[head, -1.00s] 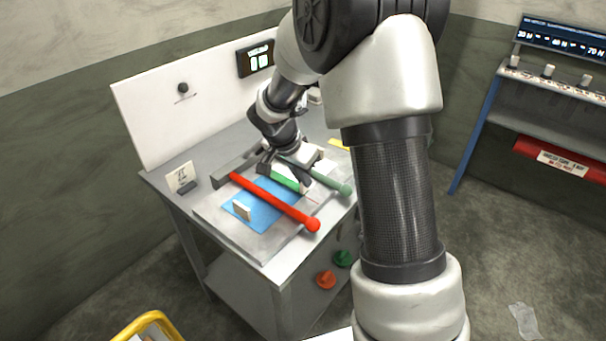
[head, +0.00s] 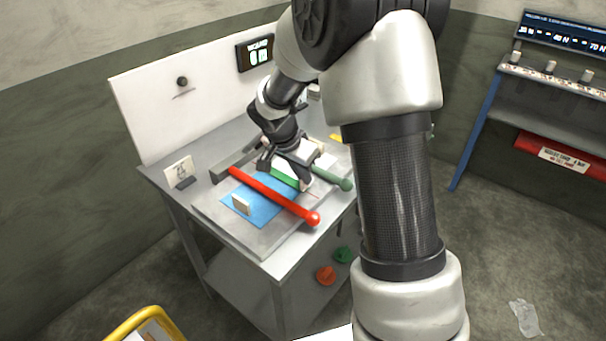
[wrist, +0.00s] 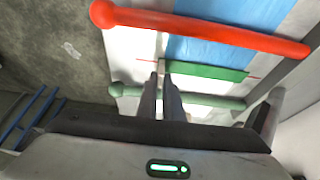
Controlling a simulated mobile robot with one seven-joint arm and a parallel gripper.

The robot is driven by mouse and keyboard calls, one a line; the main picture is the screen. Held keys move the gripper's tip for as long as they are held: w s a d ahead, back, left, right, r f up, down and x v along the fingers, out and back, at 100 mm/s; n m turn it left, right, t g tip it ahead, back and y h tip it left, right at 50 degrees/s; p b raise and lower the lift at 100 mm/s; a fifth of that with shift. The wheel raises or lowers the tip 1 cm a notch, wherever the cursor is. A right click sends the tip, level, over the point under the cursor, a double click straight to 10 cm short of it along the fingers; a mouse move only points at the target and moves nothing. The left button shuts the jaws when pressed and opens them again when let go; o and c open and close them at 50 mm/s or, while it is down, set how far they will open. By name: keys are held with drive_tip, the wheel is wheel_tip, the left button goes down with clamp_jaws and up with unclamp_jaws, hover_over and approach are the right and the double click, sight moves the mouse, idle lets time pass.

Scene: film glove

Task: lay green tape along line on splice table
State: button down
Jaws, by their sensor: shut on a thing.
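The green tape (wrist: 207,70) is a short flat strip along a thin red line (wrist: 254,77) on the splice table (head: 215,212). The line shows past both ends of the strip. The tape also shows in the head view (head: 284,178). My gripper (wrist: 161,74) is shut at the tape's left end in the wrist view, apparently on the tape; its fingertips hide the grip. The strip looks very close to the surface; I cannot tell whether all of it touches.
A red bar (head: 272,195) and a grey-green bar (head: 333,178) with ball ends flank the tape. A blue sheet (wrist: 220,53) lies beside it, with a small pale block (head: 241,205) on it. A small card (head: 179,172) stands at the table's left.

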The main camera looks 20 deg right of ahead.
drive_tip(key=shift+f, duration=0.2)
drive_tip(key=c, duration=1.8)
unclamp_jaws()
drive_tip(key=shift+r, duration=0.1)
drive_tip(key=v, duration=1.7)
drive_tip(key=shift+r+p, duration=0.25)
drive_tip(key=shift+p, duration=0.15)
drive_tip(key=s+r+n+t+y+p, duration=0.1)
drive_tip(key=s+r+n+p, duration=0.1)
drive_tip(key=s, duration=0.5)
drive_tip(key=s+d+r+n+t+y+p, duration=0.1)
drive_tip(key=s+r+n+p, duration=0.2)
drive_tip(key=s+r+n, duration=0.2)
drive_tip(key=s+r+n+y+p, duration=0.1)
drive_tip(key=s+r+n+p, duration=0.2)
drive_tip(key=s, duration=0.8)
drive_tip(key=shift+s+d+r+n+t+y, duration=0.1)
drive_tip(key=shift+r+n+t+y, duration=0.1)
drive_tip(key=shift+r, duration=0.45)
drive_tip(key=shift+d+r+n+t+y, duration=0.15)
drive_tip(key=shift+r+n+t+y, duration=0.05)
drive_tip(key=shift+r, duration=0.4)
